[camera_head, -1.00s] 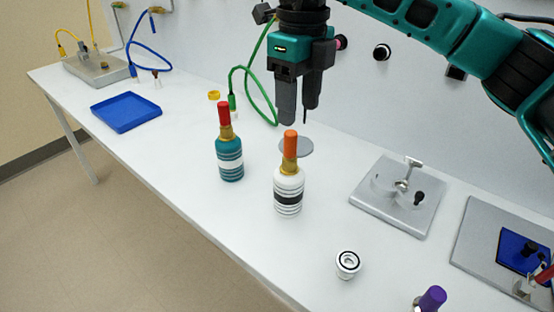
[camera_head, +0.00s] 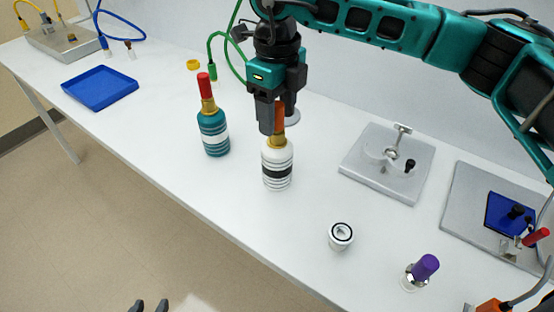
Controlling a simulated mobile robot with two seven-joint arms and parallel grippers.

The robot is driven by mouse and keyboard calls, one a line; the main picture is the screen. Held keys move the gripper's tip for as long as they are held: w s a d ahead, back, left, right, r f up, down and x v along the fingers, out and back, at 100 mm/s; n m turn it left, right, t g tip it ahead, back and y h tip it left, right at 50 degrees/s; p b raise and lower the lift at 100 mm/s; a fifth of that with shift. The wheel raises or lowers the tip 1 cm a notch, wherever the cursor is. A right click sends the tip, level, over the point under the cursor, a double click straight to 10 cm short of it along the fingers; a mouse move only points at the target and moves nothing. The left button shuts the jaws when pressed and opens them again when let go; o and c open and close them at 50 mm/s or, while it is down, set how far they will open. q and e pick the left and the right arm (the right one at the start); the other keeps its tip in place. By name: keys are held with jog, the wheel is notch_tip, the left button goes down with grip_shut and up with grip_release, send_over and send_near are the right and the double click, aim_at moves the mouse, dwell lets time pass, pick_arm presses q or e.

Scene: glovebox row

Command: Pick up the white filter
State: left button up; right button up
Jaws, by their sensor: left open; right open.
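The white filter (camera_head: 277,158) looks like a bottle with a black band, a gold neck and an orange top. It stands upright on the white bench. My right gripper (camera_head: 279,116) points down over it, open. One finger is in front of the orange top's left side and the other shows behind its right side; I cannot tell whether they touch it. The front finger hides part of the top. My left gripper (camera_head: 149,306) shows only as two dark, parted fingertips at the bottom edge, over the floor, open.
A teal bottle-like filter (camera_head: 213,133) with a red top stands close on the left. A small white ring-topped cylinder (camera_head: 341,236) and a purple-topped piece (camera_head: 424,268) stand in front right. A grey plate with a clamp (camera_head: 388,165) lies right. A blue tray (camera_head: 100,91) lies far left.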

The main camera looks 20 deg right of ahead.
aim_at(277, 125)
jog(key=shift+f, duration=1.55)
jog(key=shift+c, duration=0.2)
grip_shut()
jog(key=shift+r, duration=0.1)
